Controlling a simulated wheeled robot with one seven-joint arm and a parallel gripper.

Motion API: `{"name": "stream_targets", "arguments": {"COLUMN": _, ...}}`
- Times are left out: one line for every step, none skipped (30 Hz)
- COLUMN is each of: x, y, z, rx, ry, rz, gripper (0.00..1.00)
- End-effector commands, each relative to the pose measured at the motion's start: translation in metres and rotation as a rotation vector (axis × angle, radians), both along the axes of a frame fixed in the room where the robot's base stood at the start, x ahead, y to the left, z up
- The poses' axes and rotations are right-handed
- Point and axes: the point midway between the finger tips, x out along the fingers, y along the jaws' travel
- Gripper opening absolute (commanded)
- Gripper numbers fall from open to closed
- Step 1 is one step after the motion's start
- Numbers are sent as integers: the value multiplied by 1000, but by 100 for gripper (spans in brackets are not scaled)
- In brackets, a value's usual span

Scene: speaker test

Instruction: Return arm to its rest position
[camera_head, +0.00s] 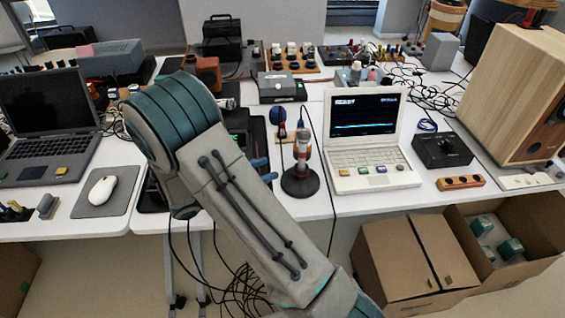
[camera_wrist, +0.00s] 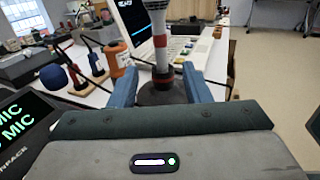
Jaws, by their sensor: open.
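My arm (camera_head: 235,190) crosses the middle of the head view and hides most of my gripper. Only its blue fingertips (camera_head: 265,171) show past the arm's right side. In the wrist view my gripper (camera_wrist: 161,75) is open, with its two blue fingers spread apart. A microphone stand (camera_head: 300,182) with a dark round base and a red-and-white upright stands on the table, to the right of the fingertips. In the wrist view the stand (camera_wrist: 160,50) shows beyond the gap between the fingers. I see nothing held.
A white laptop (camera_head: 365,158) stands right of the stand. A grey laptop (camera_head: 45,120) and mouse pad (camera_head: 107,192) lie left. A wooden speaker (camera_head: 515,90) stands at right. Cardboard boxes (camera_head: 400,262) and loose cables are by the table front. An orange bottle (camera_wrist: 117,60) stands near the left finger.

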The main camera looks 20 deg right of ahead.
Motion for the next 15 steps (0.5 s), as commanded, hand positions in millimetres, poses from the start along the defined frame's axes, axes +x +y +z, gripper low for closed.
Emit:
{"name": "stream_targets", "arguments": {"x": -1, "y": 10, "z": -1, "rx": 1, "ry": 0, "rz": 3, "gripper": 44}}
{"name": "stream_targets", "arguments": {"x": -2, "y": 15, "z": -1, "rx": 1, "ry": 0, "rz": 2, "gripper": 44}}
{"name": "stream_targets", "arguments": {"x": -2, "y": 20, "z": 0, "rx": 0, "ry": -1, "rz": 2, "gripper": 44}}
{"name": "stream_targets", "arguments": {"x": -2, "y": 24, "z": 0, "rx": 0, "ry": -1, "rz": 1, "gripper": 44}}
{"name": "stream_targets", "arguments": {"x": -3, "y": 27, "z": -1, "rx": 0, "ry": -1, "rz": 1, "gripper": 44}}
{"name": "stream_targets", "arguments": {"x": -4, "y": 31, "z": 0, "rx": 0, "ry": 0, "rz": 1, "gripper": 44}}
{"name": "stream_targets", "arguments": {"x": -4, "y": 33, "z": 0, "rx": 0, "ry": 0, "rz": 1, "gripper": 44}}
{"name": "stream_targets", "arguments": {"x": -4, "y": 35, "z": 0, "rx": 0, "ry": 0, "rz": 0, "gripper": 44}}
{"name": "stream_targets", "arguments": {"x": -4, "y": 36, "z": 0, "rx": -1, "ry": 0, "rz": 0, "gripper": 44}}
{"name": "stream_targets", "arguments": {"x": -4, "y": 37, "z": 0, "rx": -1, "ry": 0, "rz": -1, "gripper": 44}}
{"name": "stream_targets", "arguments": {"x": -4, "y": 38, "z": 0, "rx": 0, "ry": 0, "rz": -1, "gripper": 44}}
{"name": "stream_targets", "arguments": {"x": -5, "y": 38, "z": 0, "rx": 0, "ry": 0, "rz": -1, "gripper": 44}}
{"name": "stream_targets", "arguments": {"x": -5, "y": 38, "z": 0, "rx": 0, "ry": 0, "rz": -2, "gripper": 44}}
{"name": "stream_targets", "arguments": {"x": -5, "y": 37, "z": 1, "rx": 2, "ry": -1, "rz": -3, "gripper": 44}}
{"name": "stream_targets", "arguments": {"x": -6, "y": 36, "z": 2, "rx": 9, "ry": -4, "rz": -9, "gripper": 44}}
